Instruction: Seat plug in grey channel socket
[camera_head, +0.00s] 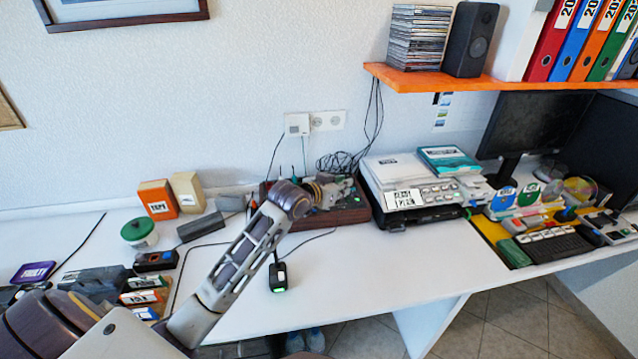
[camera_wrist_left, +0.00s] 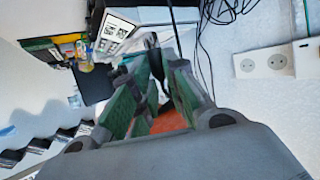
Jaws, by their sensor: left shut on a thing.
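My left gripper (camera_head: 340,192) is over the dark red box on the desk, near the wall. The wrist view shows its two green-padded fingers (camera_wrist_left: 160,82) closed around a dark, slim thing (camera_wrist_left: 152,58), which seems to be the plug. Its prongs cannot be made out. The dark red box (camera_head: 354,214) lies under the fingers and is partly hidden by them. I cannot make out which part is the grey channel socket. A white wall socket plate (camera_head: 328,120) is above and behind the gripper; it also shows in the wrist view (camera_wrist_left: 264,63). My right gripper is not in view.
A printer (camera_head: 412,190) stands just right of the box. Black cables (camera_head: 345,160) hang and bunch behind it. A black device with a green light (camera_head: 278,277) lies on the desk. Orange and tan boxes (camera_head: 158,199) stand left. The front middle desk is clear.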

